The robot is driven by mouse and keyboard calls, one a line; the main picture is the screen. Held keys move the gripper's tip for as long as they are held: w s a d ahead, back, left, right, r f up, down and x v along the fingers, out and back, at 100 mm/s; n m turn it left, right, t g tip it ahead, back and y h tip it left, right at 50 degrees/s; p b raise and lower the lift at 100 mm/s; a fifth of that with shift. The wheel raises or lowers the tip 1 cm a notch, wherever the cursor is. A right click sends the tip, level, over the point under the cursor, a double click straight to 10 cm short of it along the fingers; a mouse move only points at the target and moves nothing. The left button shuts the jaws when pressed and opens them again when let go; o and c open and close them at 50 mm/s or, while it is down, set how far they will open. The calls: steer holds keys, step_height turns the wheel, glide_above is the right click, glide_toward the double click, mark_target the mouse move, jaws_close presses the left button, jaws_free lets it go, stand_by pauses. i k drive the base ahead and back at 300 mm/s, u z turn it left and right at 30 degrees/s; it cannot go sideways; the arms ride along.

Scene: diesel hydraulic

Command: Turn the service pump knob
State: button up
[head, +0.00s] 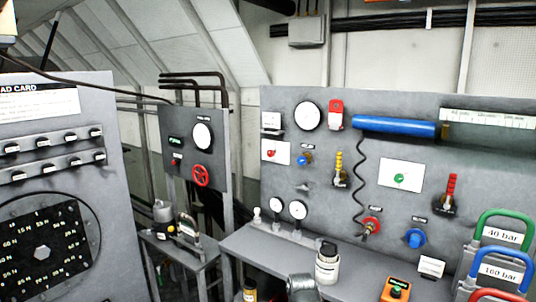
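Several knobs show in the head view, but their labels are too small to read, so I cannot tell which one is the service pump knob. On the large grey panel (325,205) are a small blue knob (303,160), a red round knob (372,224) with a black coiled hose at it, and a larger blue knob (415,239). A red handwheel (201,176) sits on the smaller grey panel (180,150) further back at the left. Nothing is seen touching any knob.
A bench (270,248) runs below the large panel, with a white-labelled bottle (327,265) and an orange button box (396,290). Green, blue and red handles (508,214) stand at the right. A board with a black dial (42,250) fills the left.

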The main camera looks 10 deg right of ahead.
mark_target(270, 153)
steer(key=z, duration=0.1)
steer(key=i, duration=0.45)
steer(key=u, duration=0.3)
steer(key=k, duration=1)
steer(key=z, duration=0.2)
steer(key=i, duration=0.5)
steer(key=u, duration=0.7)
steer(key=i, duration=1.2)
steer(key=u, duration=1.35)
